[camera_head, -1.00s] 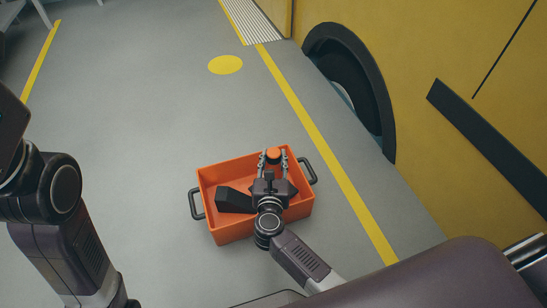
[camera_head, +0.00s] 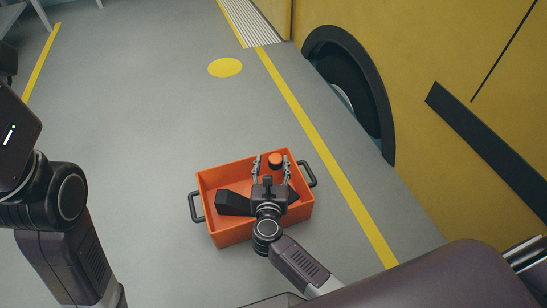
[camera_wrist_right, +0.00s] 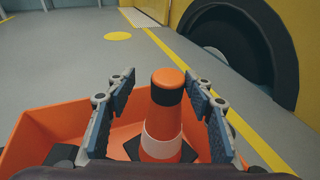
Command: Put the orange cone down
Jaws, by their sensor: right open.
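The orange cone (camera_wrist_right: 163,120), with a white band and a black band below its orange tip, stands upright in the orange crate (camera_wrist_right: 50,122). In the head view its tip (camera_head: 275,159) shows near the crate's far wall (camera_head: 226,168). My right gripper (camera_head: 272,166) is open, with one finger on each side of the cone's upper part. In the right wrist view there is a gap between the cone and both fingers (camera_wrist_right: 163,98). The cone's dark base is partly hidden. My left arm shows at the left edge, but its gripper is out of view.
A black block (camera_head: 234,203) lies in the crate left of my right wrist. The crate has dark side handles. A yellow floor line (camera_head: 320,135) and a yellow vehicle wall with a wheel (camera_head: 350,80) are to the right. The floor left of the crate is clear.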

